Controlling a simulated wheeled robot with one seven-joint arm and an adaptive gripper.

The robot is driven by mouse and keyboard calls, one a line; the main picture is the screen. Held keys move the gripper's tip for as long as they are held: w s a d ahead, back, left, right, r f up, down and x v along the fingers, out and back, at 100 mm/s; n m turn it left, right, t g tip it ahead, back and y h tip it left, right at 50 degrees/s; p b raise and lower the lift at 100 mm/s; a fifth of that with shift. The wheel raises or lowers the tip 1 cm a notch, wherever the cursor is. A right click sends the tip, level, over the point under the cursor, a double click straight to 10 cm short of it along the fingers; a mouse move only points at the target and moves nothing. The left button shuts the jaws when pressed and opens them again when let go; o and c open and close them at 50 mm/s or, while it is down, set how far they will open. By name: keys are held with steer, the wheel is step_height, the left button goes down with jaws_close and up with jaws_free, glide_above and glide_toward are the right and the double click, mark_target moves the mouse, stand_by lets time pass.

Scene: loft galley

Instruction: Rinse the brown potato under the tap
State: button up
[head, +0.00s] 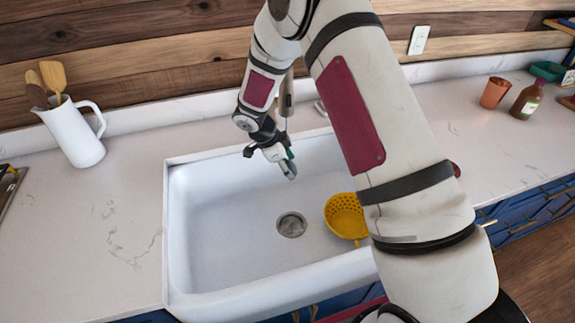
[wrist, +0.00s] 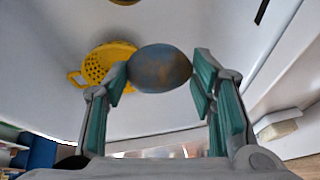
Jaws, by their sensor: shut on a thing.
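The brown potato (wrist: 160,68) shows in the wrist view between my fingertips, with a grey-blue sheen on its surface. My gripper (wrist: 160,80) is shut on it. In the head view my gripper (head: 285,165) hangs over the back part of the white sink (head: 225,225), pointing down. The potato cannot be made out there. A taupe upright part (head: 287,95), which looks like the tap, stands behind my gripper and is mostly hidden by my arm. I cannot see running water.
A yellow colander (head: 346,216) sits in the sink, right of the drain (head: 291,224); it also shows in the wrist view (wrist: 95,68). A white jug with utensils (head: 75,135) stands left. A terracotta cup (head: 494,93) and brown bottle (head: 527,101) stand far right. The left counter front is clear.

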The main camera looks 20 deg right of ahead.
steer(key=shift+d, duration=0.15)
steer(key=shift+d, duration=0.45)
steer(key=shift+a, duration=0.3)
steer(key=shift+a, duration=0.3)
stand_by(0.3)
steer(key=shift+d, duration=0.15)
steer(key=shift+d, duration=0.45)
steer(key=s+p, duration=0.6)
steer(key=s, duration=0.2)
stand_by(0.8)
